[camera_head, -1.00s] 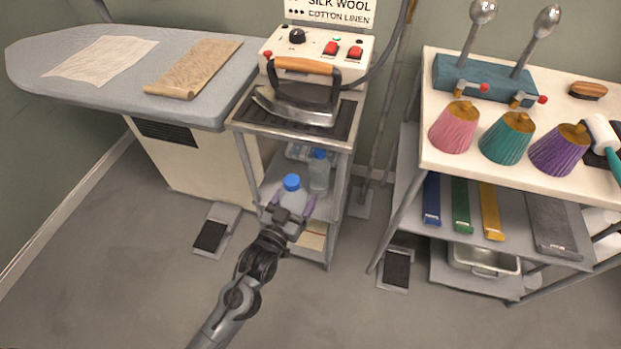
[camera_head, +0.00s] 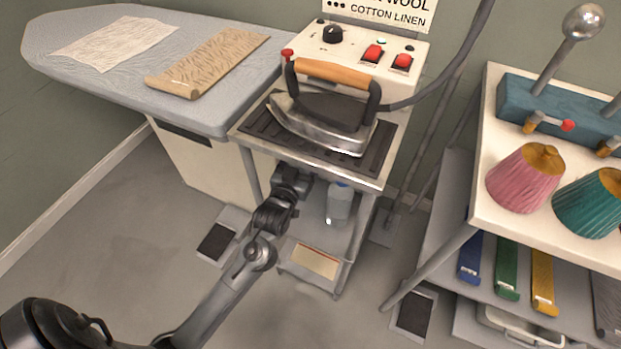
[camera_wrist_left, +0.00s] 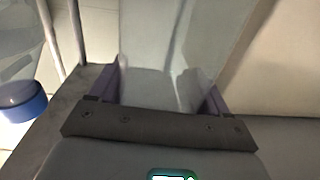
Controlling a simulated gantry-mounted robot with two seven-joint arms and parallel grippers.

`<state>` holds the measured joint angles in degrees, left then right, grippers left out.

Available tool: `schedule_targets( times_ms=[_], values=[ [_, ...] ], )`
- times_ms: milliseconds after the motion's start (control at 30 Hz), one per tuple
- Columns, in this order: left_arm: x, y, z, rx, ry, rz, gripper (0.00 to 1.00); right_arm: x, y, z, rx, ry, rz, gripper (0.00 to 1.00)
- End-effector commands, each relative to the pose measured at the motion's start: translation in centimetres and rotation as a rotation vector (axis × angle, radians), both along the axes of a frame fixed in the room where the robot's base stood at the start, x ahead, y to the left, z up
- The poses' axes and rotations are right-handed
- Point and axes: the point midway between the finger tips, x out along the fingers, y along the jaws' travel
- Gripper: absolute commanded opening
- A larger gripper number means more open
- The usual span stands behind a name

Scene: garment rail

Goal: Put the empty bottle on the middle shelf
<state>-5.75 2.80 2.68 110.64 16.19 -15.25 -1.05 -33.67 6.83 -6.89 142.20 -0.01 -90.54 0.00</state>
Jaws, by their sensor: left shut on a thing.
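My left gripper (camera_head: 296,180) reaches under the top of the trolley, at the middle shelf (camera_head: 322,236). In the left wrist view, its purple fingers (camera_wrist_left: 160,92) are shut on a clear, pale bottle (camera_wrist_left: 165,60); its cap is out of that view. In the head view this bottle is hidden behind the gripper and the trolley top. Whether its base touches the shelf cannot be told. Another clear bottle (camera_head: 339,206) with a blue cap stands on the middle shelf to the right of my gripper. My right gripper is not in view.
An iron (camera_head: 325,115) rests on the trolley top (camera_head: 262,126), above my gripper. A lower shelf holds a tan panel (camera_head: 315,261). Trolley posts (camera_head: 357,232) bound the opening. An ironing board (camera_head: 215,100) lies left and a rack with cones (camera_head: 526,178) right.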

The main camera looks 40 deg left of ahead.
Motion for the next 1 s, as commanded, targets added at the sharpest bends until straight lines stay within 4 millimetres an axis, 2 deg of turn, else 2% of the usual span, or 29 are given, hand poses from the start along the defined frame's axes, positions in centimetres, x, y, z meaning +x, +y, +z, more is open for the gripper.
schedule_targets(
  times_ms=[33,100,367,600,1000],
  values=[
    [0.0,0.0,-1.6,0.0,0.002,0.0,0.46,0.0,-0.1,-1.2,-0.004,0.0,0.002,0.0],
    [0.0,0.0,-2.6,0.0,0.002,-0.001,0.46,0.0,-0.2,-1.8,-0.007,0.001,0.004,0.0],
    [0.0,0.0,-4.3,0.001,0.001,-0.001,0.46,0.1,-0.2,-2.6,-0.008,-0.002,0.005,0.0],
    [0.0,0.0,-7.0,0.001,0.0,-0.001,0.46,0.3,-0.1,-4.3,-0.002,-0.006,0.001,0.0],
    [0.0,0.0,-7.2,0.001,0.0,-0.001,0.46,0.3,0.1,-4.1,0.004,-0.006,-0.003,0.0]
  ],
)
